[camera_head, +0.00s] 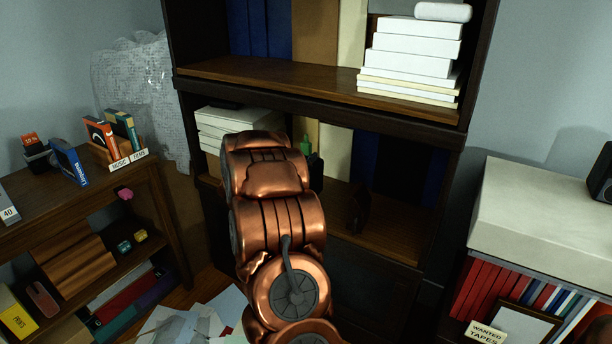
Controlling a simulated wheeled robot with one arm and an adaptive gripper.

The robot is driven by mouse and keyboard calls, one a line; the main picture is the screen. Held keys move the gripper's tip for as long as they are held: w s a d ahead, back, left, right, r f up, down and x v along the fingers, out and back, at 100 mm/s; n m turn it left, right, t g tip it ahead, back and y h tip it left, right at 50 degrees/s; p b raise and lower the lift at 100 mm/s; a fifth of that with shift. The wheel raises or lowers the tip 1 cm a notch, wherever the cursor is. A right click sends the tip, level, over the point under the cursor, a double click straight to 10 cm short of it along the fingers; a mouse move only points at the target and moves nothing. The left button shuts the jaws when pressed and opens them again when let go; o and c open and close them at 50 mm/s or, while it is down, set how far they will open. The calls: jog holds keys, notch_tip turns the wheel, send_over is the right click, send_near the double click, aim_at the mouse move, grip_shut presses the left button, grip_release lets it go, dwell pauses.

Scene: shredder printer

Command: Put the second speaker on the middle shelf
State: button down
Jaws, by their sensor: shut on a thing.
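A black speaker (602,176) stands on the white top of the low cabinet at the right edge, partly cut off by the frame. The dark wooden bookcase's middle shelf (395,232) is in the centre. My copper arm reaches up and into this shelf opening. My gripper is hidden behind the arm, so what it holds does not show. A small dark shape (316,173) shows just right of the arm; I cannot tell what it is. A small dark brown thing (357,207) stands on the middle shelf, too dim to identify.
White books (410,65) are stacked on the shelf above, with more white books (215,125) left of my arm. Blue binders (415,172) stand at the back of the middle shelf. Its front right is clear. A low shelf (165,225) stands left; papers (200,318) lie below.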

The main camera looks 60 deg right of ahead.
jog(key=shift+f+b, duration=0.5)
jog(key=shift+f, duration=1.6)
jog(key=c, duration=0.8)
grip_release()
jog(key=a+p, duration=0.2)
jog(key=a, duration=1)
jog(key=shift+s, duration=0.2)
